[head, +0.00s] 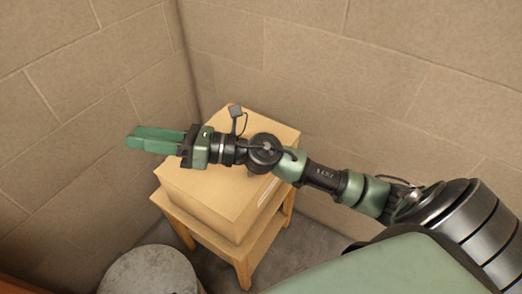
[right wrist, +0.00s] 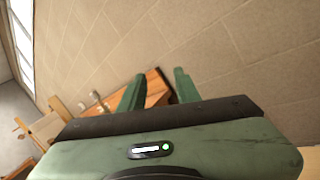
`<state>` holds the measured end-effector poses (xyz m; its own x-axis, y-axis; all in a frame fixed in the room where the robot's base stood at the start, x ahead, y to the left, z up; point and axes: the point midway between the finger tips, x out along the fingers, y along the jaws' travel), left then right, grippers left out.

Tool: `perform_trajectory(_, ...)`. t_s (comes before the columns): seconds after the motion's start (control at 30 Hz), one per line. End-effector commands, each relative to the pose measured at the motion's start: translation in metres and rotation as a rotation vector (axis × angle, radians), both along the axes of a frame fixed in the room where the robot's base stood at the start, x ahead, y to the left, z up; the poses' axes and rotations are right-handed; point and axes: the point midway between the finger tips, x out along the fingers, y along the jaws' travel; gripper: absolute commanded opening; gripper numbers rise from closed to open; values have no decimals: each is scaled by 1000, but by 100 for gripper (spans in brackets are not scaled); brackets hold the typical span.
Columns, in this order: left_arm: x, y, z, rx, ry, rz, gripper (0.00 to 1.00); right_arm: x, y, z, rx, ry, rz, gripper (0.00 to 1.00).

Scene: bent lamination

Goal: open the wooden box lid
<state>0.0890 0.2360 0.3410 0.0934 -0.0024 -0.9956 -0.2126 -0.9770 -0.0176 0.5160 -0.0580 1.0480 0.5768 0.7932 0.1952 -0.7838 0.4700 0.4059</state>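The wooden box (head: 203,187) sits on a small wooden stand in the corner, in the head view. Its flat top looks closed, and a pale strip (head: 268,193) shows on its right-hand side. My right gripper (head: 142,140) reaches across above the box, with its fingers out past the box's left edge. My right arm hides part of the top. In the right wrist view its two green fingers (right wrist: 158,90) are apart with nothing held between them. My left gripper is not in view.
The stand's legs (head: 243,272) rest on a grey floor. A round grey drum-like object (head: 152,272) stands in front at the left. Block walls (head: 320,75) close in behind and to the left. An orange-brown wooden piece (right wrist: 157,88) shows beyond the fingers in the right wrist view.

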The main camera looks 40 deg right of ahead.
Motion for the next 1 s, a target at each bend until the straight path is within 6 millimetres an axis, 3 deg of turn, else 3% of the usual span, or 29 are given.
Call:
perform_trajectory(0.07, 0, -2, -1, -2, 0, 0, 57, -8, 5, -34, -383, -201, 147, 33)
perform_trajectory(0.17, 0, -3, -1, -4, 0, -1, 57, -11, -27, -93, -852, -378, 333, 33)
perform_trajectory(0.2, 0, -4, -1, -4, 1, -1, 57, -9, -53, -114, -1028, -420, 404, 33)
perform_trajectory(0.27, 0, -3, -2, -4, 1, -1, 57, -5, -99, -138, -1267, -451, 505, 33)
perform_trajectory(0.3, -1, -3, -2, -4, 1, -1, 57, -2, -132, -149, -1406, -453, 567, 33)
perform_trajectory(0.4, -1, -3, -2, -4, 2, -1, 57, 1, -206, -160, -1674, -416, 698, 33)
perform_trajectory(0.5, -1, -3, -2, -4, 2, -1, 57, -1, -255, -159, -1825, -362, 784, 33)
perform_trajectory(0.6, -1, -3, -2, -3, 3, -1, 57, -3, -279, -158, -1892, -328, 827, 33)
perform_trajectory(0.67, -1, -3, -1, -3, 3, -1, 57, -3, -284, -161, -1907, -318, 839, 33)
perform_trajectory(1.0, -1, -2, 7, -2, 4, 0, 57, 5, -280, -211, -1905, -316, 842, 33)
